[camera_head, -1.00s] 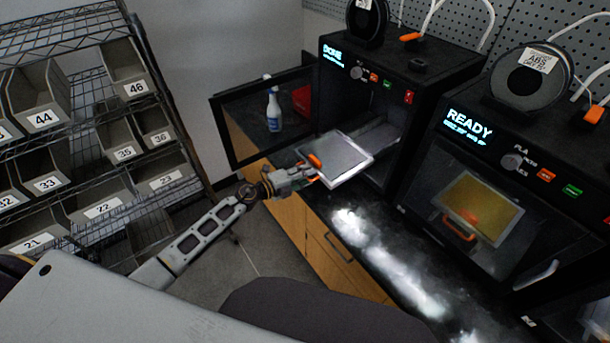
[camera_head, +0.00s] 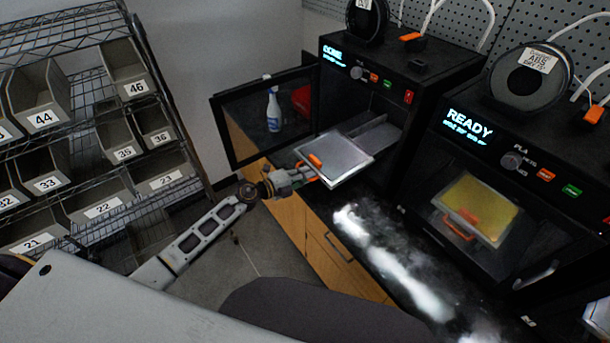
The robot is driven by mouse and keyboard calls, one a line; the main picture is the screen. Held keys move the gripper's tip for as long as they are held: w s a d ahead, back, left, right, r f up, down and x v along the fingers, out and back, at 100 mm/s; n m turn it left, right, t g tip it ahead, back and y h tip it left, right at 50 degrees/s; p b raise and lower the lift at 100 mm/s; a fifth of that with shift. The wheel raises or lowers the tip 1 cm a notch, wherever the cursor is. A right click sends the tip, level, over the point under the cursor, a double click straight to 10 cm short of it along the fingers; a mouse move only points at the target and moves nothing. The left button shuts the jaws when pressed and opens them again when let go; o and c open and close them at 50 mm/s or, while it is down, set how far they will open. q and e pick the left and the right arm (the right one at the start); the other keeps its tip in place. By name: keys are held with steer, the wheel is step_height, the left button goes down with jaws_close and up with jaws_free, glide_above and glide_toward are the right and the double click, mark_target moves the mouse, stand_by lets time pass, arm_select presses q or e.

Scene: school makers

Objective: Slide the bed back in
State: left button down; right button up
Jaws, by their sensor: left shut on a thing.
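The grey print bed (camera_head: 338,160) with an orange handle (camera_head: 315,160) sticks out of the open front of the left 3D printer (camera_head: 440,84). Its far edge lies near the chamber opening, where a grey rail or carriage (camera_head: 378,137) shows inside. My left gripper (camera_head: 308,174) is shut on the bed at its handle side. The fingertips are small and partly hidden by the bed. The printer's door (camera_head: 262,118) stands open to the left. My right gripper is not in view.
A white spray bottle (camera_head: 273,110) and a red object (camera_head: 302,99) stand behind the open door. A second printer (camera_head: 500,150) with a yellow bed inside stands at the right. A rack of numbered bins (camera_head: 90,120) stands at the left. The black counter (camera_head: 350,212) has bright reflections.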

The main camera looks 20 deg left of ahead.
mark_target(316, 164)
arm_select(q)
steer(key=shift+w+d, duration=0.1)
steer(key=shift+w, duration=0.05)
steer(key=shift+w+d, duration=0.35)
steer(key=shift+w, duration=0.1)
steer(key=r+x, duration=0.1)
steer(key=x, duration=0.4)
steer(key=r+x, duration=0.1)
steer(key=x, duration=0.5)
steer(key=r+x, duration=0.1)
steer(key=x, duration=0.4)
steer(key=shift+w+d+r, duration=0.2)
steer(key=shift+w+d, duration=0.25)
steer(key=shift+w, duration=0.2)
steer(key=c, duration=1.6)
jaws_free()
steer(key=shift+o, duration=0.2)
steer(key=shift+s+a, duration=0.1)
steer(key=shift+v, duration=5.85)
